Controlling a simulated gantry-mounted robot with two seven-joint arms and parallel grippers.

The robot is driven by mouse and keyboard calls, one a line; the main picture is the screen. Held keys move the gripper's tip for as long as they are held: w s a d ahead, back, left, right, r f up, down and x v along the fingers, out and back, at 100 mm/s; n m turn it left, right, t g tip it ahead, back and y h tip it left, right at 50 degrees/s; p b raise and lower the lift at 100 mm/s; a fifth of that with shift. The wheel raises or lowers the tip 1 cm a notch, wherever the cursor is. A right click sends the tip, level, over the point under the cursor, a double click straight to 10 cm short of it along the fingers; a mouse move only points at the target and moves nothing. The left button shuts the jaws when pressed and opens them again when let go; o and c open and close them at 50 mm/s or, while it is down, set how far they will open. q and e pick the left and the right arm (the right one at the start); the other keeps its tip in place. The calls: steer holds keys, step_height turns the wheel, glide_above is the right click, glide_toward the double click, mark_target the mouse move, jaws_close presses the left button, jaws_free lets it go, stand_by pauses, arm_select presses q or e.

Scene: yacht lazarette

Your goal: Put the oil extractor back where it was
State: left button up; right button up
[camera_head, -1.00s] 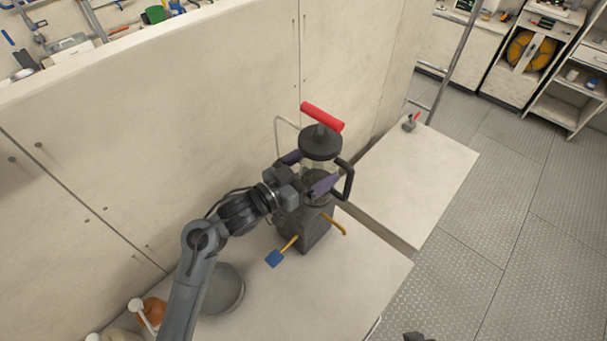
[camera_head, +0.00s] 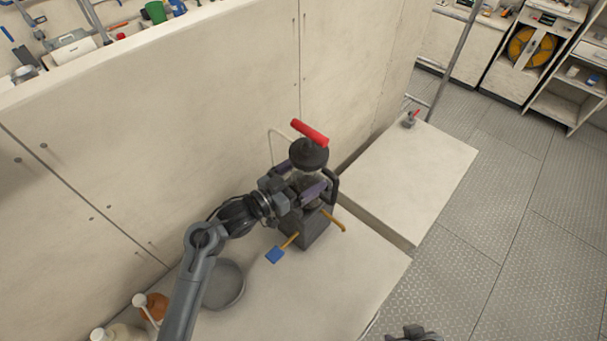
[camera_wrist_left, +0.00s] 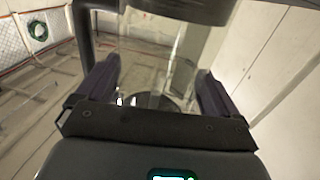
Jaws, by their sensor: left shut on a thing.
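The oil extractor has a clear cylinder (camera_head: 306,177), a black lid and a red T-handle (camera_head: 310,133). It stands roughly upright above or at a dark grey block (camera_head: 308,230) on the pale bench. I cannot tell whether its lower end touches or sits in the block. My left gripper (camera_head: 301,190) is shut on the extractor's cylinder. In the left wrist view the clear cylinder (camera_wrist_left: 160,50) lies between its two fingers. A dark part at the bottom edge looks like my right gripper (camera_head: 413,334); its jaws are unclear.
A blue-ended tool with a yellow handle (camera_head: 276,254) and a yellow rod (camera_head: 335,222) are by the block. A grey round dish (camera_head: 224,285) and an orange-brown container (camera_head: 152,306) are at left. A wall rises behind; a second bench top (camera_head: 400,185) is to the right.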

arm_select(q)
steer(key=o, duration=1.4)
steer(key=shift+f, duration=0.15)
